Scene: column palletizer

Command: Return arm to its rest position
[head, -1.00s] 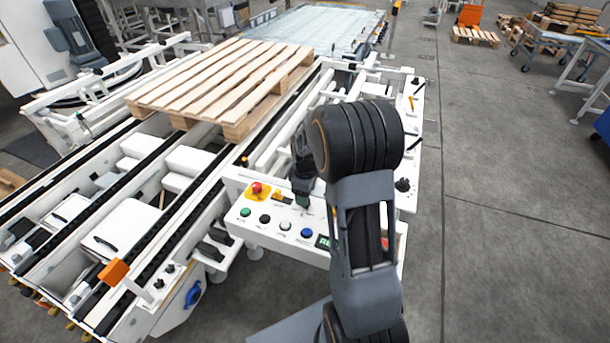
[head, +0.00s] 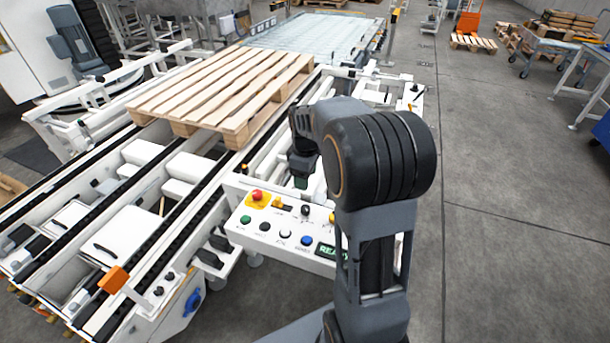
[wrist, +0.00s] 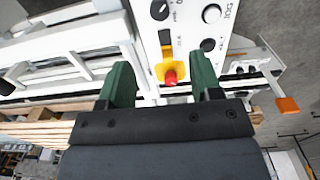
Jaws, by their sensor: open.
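My gripper (head: 300,182) is beyond the top edge of the white control panel (head: 272,240) in the head view, partly hidden by my own arm. In the wrist view its two green fingers (wrist: 162,76) are spread apart, with nothing held between them. The red emergency button on its yellow base (wrist: 169,75) shows between the fingers, apart from them. In the head view the same red button (head: 257,195) sits at the panel's upper left. Green, black, white and blue buttons (head: 307,241) line the panel's lower row. My arm hides the panel's right end.
A wooden pallet (head: 215,88) lies on the conveyor (head: 150,250) behind and left of the panel. An orange piece (head: 113,280) stands at the conveyor's near side. Open grey floor (head: 510,220) lies to the right.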

